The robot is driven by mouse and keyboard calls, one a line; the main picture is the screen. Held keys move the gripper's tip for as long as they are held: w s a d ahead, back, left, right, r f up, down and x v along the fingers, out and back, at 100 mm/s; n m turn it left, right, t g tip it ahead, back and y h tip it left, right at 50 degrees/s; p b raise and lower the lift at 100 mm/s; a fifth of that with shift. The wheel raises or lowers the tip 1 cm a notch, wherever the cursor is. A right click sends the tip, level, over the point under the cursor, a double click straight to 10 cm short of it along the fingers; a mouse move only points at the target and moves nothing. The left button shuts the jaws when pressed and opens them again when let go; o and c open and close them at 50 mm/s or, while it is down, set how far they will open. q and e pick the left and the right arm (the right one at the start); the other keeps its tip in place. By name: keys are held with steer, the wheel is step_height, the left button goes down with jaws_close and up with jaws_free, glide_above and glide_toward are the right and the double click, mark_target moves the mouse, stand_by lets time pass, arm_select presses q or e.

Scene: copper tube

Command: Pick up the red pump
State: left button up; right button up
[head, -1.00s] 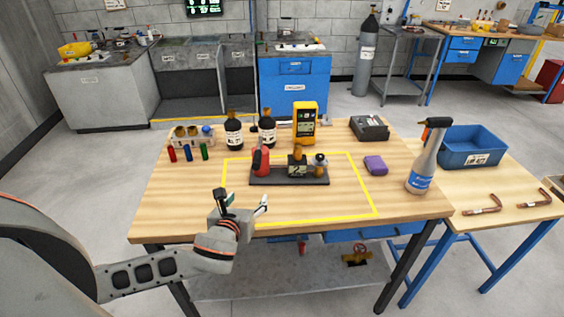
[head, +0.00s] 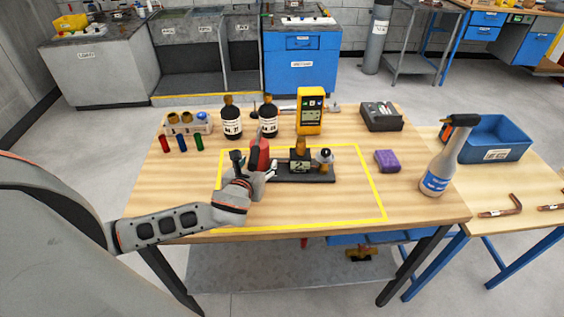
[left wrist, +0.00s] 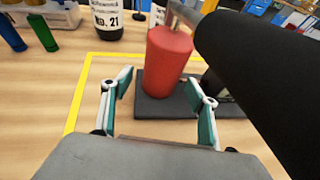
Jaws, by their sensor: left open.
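The red pump (head: 260,156) stands upright at the left end of a dark base (head: 319,178) inside the yellow outline on the wooden table. In the left wrist view the red pump (left wrist: 168,62) is a red cylinder on the dark base (left wrist: 160,106). My left gripper (head: 252,168) is open around or just in front of the pump. In the left wrist view its two green-padded fingers (left wrist: 160,100) are spread, with the pump ahead between them. I cannot tell contact. My right gripper is not in view.
A brass-topped dark block (head: 299,160) stands on the same base. Bottles (head: 232,124), a yellow meter (head: 311,111) and colored tubes (head: 182,142) are behind. A purple block (head: 387,161) and spray bottle (head: 441,168) stand right. The yellow outline's front right is clear.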

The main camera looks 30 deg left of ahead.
arm_select(q)
steer(key=shift+x, duration=1.2)
steer(key=shift+w+f, duration=0.2)
steer(key=shift+w, duration=0.2)
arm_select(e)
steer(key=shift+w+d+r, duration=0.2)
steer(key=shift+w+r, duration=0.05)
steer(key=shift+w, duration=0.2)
arm_select(q)
steer(key=shift+c, duration=0.3)
jaws_close()
steer(key=shift+w+r, duration=0.1)
steer(key=shift+r, duration=0.3)
steer(key=shift+a, duration=0.1)
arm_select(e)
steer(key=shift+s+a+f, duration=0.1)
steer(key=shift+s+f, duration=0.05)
